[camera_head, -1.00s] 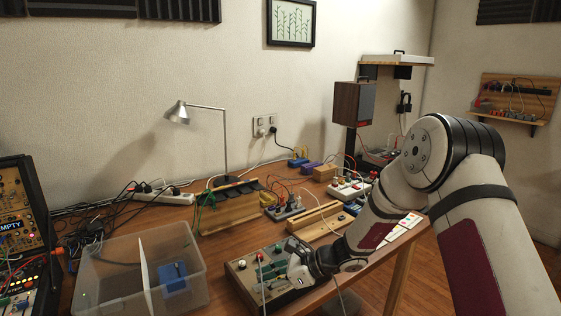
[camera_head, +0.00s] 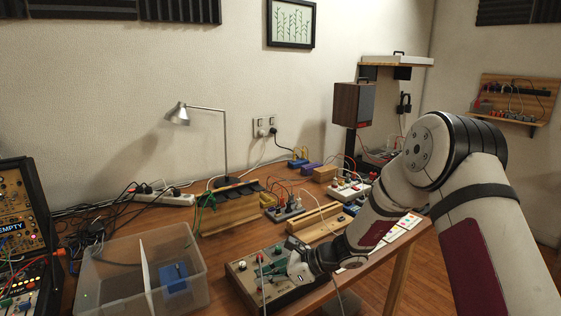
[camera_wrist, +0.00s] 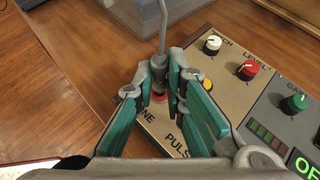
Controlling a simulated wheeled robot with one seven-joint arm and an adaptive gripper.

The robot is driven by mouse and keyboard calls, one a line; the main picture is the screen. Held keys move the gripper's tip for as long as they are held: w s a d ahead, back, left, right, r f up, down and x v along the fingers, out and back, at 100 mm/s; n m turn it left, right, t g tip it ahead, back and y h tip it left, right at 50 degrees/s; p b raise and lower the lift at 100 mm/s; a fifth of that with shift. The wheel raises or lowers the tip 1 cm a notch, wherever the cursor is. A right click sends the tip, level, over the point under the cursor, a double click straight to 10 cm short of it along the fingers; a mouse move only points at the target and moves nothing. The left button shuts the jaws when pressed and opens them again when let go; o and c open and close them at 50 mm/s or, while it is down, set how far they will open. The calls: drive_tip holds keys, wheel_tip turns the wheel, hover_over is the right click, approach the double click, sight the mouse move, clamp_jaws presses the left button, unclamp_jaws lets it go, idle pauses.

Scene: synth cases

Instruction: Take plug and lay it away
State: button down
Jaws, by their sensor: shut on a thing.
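The plug (camera_wrist: 160,70) is a grey barrel with a grey cable running up from it. It shows in the wrist view between the teal pads of my gripper (camera_wrist: 163,78), which is shut on it. The plug points down at a red-ringed socket (camera_wrist: 158,96) near the corner of the beige panel box (camera_wrist: 205,82). I cannot tell whether its tip is in the socket. In the head view my gripper (camera_head: 286,268) is over the front of the panel box (camera_head: 244,280); the plug is too small to make out there.
A clear bin (camera_head: 196,258) with a white divider and a blue block (camera_head: 174,279) inside stands left of the panel box. White, red and green knobs rise from the panel near my fingers. A lamp (camera_head: 224,150) and wooden racks stand behind.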

drive_tip(key=shift+r+p, duration=0.65)
drive_tip(key=shift+r, duration=0.65)
